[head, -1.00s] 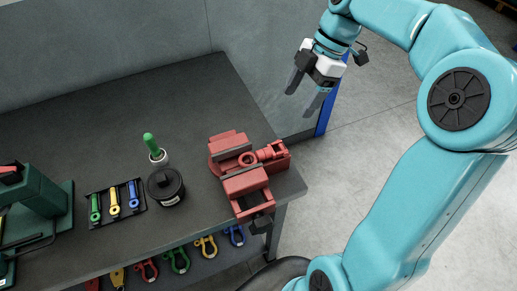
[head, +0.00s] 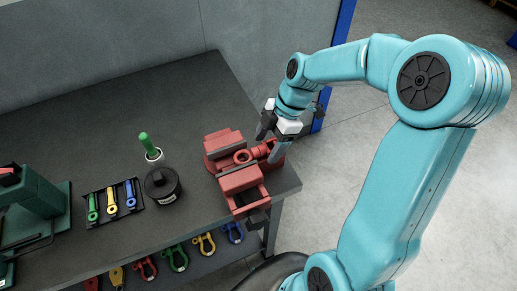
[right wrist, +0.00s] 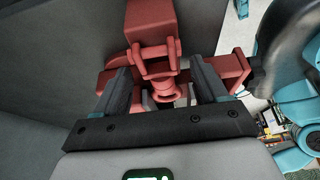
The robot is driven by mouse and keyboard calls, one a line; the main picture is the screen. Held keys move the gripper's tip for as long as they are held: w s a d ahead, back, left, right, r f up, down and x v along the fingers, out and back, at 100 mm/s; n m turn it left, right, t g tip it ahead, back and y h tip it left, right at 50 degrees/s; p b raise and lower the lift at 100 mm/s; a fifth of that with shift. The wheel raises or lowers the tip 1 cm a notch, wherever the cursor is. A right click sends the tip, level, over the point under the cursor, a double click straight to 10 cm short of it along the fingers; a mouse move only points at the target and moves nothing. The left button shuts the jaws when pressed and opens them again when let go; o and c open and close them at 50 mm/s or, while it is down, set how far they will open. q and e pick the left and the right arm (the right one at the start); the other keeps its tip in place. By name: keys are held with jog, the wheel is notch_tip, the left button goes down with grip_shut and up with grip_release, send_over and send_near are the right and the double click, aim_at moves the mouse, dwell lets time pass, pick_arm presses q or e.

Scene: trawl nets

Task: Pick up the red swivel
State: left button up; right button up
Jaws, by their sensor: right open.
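The red swivel (head: 260,151), with a round eye at one end, sits at the red vise (head: 240,178) near the right end of the bench. My right gripper (head: 270,142) is open and pointing down at the swivel, partly covering its right end. In the right wrist view the swivel (right wrist: 165,88) shows between the two spread fingers of the right gripper (right wrist: 160,85), with the red vise (right wrist: 232,66) behind. I cannot tell whether the fingers touch it. My left gripper is not in view.
A black round container (head: 163,186) and a green-handled tool in a white holder (head: 153,156) stand left of the vise. A tray (head: 98,221) holds green, yellow and blue pieces. A dark green machine (head: 42,205) is at the far left.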

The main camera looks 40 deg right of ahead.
jog(key=shift+s, duration=0.1)
jog(key=shift+d, duration=0.1)
grip_shut()
